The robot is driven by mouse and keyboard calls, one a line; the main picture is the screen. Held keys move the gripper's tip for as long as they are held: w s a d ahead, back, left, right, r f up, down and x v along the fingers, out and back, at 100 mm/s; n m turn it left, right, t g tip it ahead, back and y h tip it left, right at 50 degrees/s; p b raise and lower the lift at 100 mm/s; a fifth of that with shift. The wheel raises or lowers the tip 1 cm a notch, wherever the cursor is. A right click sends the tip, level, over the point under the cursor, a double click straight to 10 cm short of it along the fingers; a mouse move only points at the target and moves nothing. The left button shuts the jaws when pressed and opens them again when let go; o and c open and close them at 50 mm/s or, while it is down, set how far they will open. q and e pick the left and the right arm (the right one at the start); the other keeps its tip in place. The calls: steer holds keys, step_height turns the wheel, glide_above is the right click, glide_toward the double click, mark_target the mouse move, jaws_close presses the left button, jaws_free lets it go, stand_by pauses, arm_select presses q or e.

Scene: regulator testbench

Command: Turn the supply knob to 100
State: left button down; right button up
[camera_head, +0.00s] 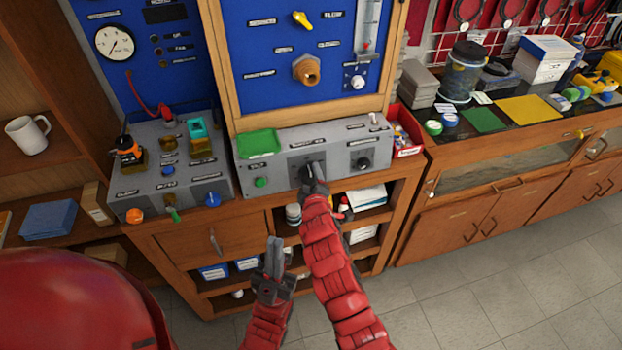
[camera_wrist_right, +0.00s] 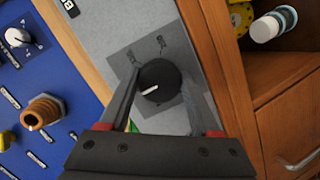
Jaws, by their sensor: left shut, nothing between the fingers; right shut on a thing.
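A black round knob (camera_wrist_right: 160,80) with a white pointer line sits on a dark square dial plate on the grey control box (camera_head: 270,178). In the right wrist view it lies between my two fingers, and its pointer is towards the lower left. The dial's numbers are too small to read. In the head view my right gripper (camera_head: 314,177) is shut on this knob and hides most of it. My left gripper (camera_head: 275,245) is shut and empty, below and in front of the box, apart from it.
A second black knob (camera_head: 361,163) is to the right on the same box, with a green button (camera_head: 261,182) to the left. A red bin (camera_head: 407,150) stands at the box's right end. Another grey unit (camera_head: 160,190) with coloured fittings stands left. Shelves lie below.

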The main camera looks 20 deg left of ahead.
steer(key=shift+f, duration=0.1)
stand_by(0.5)
steer(key=o, duration=1.4)
steer(key=shift+s+d+r, duration=0.2)
steer(key=shift+s+r, duration=0.05)
steer(key=shift+s, duration=0.3)
steer(key=b+v, duration=0.2)
steer(key=v, duration=1.4)
steer(key=shift+s+r+b, duration=0.1)
steer(key=shift+r+b, duration=0.05)
steer(key=shift+b, duration=0.25)
